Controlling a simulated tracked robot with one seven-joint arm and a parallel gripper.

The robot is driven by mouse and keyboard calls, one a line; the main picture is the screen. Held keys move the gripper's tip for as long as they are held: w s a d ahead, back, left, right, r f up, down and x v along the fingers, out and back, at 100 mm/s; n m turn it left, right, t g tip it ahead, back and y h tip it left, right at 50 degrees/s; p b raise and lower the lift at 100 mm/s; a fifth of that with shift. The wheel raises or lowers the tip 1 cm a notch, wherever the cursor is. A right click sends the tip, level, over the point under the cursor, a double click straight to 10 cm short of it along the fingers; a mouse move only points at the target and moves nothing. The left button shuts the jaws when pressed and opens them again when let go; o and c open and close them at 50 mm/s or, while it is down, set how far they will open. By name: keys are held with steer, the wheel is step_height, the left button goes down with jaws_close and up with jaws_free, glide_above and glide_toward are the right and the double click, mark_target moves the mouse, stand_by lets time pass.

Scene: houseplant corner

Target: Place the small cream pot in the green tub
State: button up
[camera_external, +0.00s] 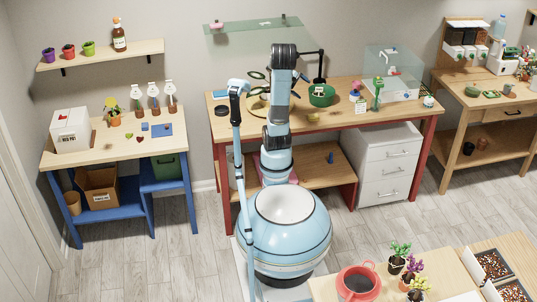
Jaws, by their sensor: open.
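The green tub (321,95) stands on the wooden workbench (340,118), right of my raised arm. I cannot make out the small cream pot for certain. My arm rises in front of the bench and hides part of its top.
A leafy plant (257,77) is partly behind my arm. To the right are a green dispenser-like object (377,94), a clear case (394,72) and a small pale blue-white item (428,101).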

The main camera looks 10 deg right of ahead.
steer(key=s+a+r+m+t+y, duration=0.2)
steer(key=a+r+t+y, duration=0.1)
steer(key=a, duration=0.7)
steer(key=s+a+r+m+t+y, duration=0.2)
steer(key=a+y, duration=0.4)
steer(key=a, duration=0.5)
steer(key=shift+s+r+m+t, duration=0.3)
steer(key=shift+r+m+t, duration=0.25)
steer(key=shift+r, duration=0.4)
